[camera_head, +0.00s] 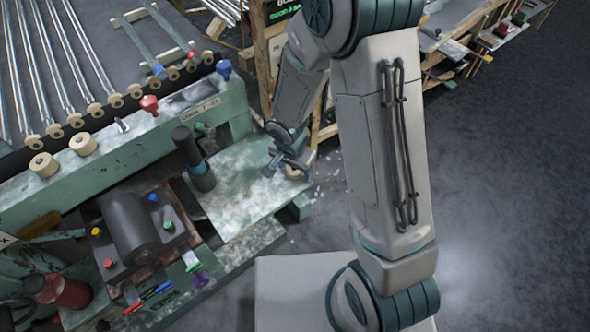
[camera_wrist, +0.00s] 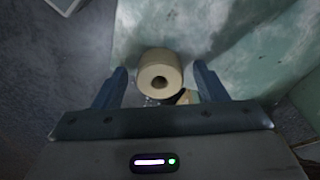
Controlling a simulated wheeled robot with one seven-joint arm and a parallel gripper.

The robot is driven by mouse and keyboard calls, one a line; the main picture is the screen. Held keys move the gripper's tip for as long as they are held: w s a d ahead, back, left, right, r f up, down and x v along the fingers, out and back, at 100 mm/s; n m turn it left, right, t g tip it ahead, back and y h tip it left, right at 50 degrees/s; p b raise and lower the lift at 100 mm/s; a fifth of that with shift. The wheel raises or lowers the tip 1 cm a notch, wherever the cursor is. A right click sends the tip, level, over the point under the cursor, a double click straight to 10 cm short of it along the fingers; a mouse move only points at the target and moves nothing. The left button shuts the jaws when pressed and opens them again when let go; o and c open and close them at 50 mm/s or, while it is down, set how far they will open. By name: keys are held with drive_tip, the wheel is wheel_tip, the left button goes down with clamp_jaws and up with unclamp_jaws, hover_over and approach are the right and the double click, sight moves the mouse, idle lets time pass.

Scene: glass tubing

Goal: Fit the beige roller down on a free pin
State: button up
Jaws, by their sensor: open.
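A beige roller (camera_wrist: 160,68), a short cylinder with a dark centre hole, lies between the two blue fingers of my gripper (camera_wrist: 161,76) in the wrist view. The fingers are open, with a gap on each side of it. In the head view the roller (camera_head: 294,172) shows at the right end of the pale green worn shelf, partly hidden by my gripper (camera_head: 286,166). Two like rollers (camera_head: 43,164) (camera_head: 83,144) sit on the green machine rail. A short metal pin (camera_head: 122,125) with nothing on it stands to their right.
A red knob (camera_head: 149,104) and a blue knob (camera_head: 223,69) stand along the rail (camera_head: 120,158). A dark upright cylinder (camera_head: 192,158) stands on the shelf (camera_head: 240,192) left of my gripper. Glass tubes (camera_head: 62,55) lie behind the rail. Tools and a dark motor (camera_head: 132,228) are at lower left.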

drive_tip(key=c, duration=1.1)
drive_tip(key=shift+o, duration=0.2)
drive_tip(key=shift+r, duration=0.15)
